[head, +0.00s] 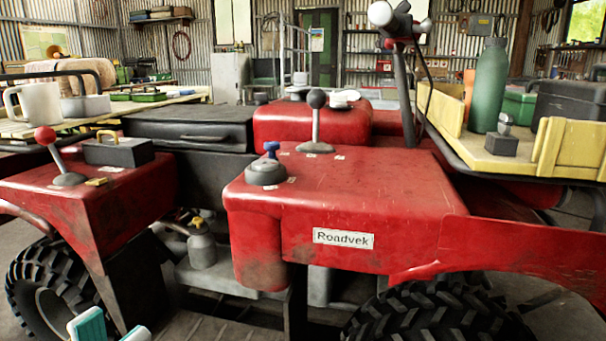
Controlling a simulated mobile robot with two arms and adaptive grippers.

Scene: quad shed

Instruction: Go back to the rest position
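My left gripper (112,326) shows only by its teal-and-white fingertips at the bottom left edge. The two tips stand apart with a gap between them, and nothing shows in it. The rest of this gripper is cut off by the frame. It is low in front of the red quad (350,205), near the black front-left tyre (45,285). My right gripper is not in view.
A green bottle (489,85) stands in a yellow-sided rack (570,148) at right. A white mug (40,106) is at left.

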